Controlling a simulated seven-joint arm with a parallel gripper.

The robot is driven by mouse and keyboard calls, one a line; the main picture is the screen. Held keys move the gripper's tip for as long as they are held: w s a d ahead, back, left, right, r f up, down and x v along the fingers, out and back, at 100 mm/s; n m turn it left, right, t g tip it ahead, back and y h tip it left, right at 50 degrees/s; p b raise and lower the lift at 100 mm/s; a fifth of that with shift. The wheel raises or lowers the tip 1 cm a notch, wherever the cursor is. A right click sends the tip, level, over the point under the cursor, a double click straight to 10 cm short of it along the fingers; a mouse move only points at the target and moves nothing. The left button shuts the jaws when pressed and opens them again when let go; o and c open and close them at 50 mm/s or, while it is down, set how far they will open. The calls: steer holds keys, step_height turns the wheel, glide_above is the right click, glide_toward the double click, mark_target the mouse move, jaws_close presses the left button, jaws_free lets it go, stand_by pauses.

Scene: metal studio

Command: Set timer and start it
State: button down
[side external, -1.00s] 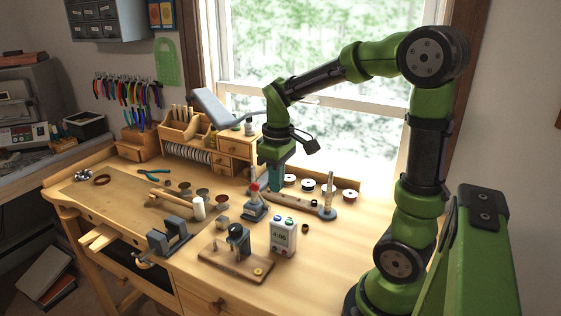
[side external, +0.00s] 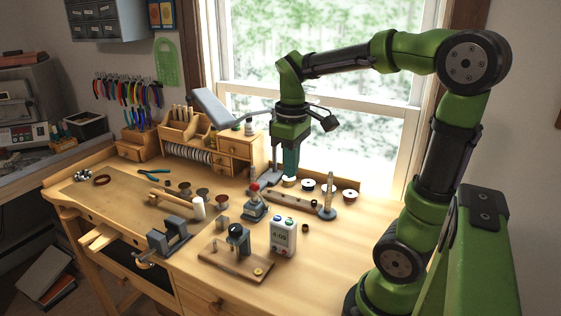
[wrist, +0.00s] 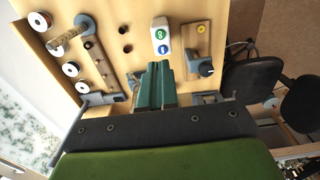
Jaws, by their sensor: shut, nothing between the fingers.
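My gripper (side external: 290,174) has teal fingers pointing down, held together and empty, above the bench behind the timer. In the wrist view my gripper (wrist: 158,66) has its fingertips just below the timer in the picture, apart from it.
A wooden board with a dark-topped device (side external: 238,240) stands left of the timer. A grey tool with a red knob (side external: 255,202) stands behind them. A rack with an upright post (side external: 328,195) and several spools (side external: 350,194) lie behind the timer.

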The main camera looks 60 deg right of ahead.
mark_target(290, 222)
step_height(290, 222, down, 13)
stand_by(0.3)
steer(key=shift+a+f, duration=0.1)
steer(key=shift+f, duration=0.85)
step_height(290, 222, up, 15)
steer(key=shift+r, duration=0.2)
stand_by(0.5)
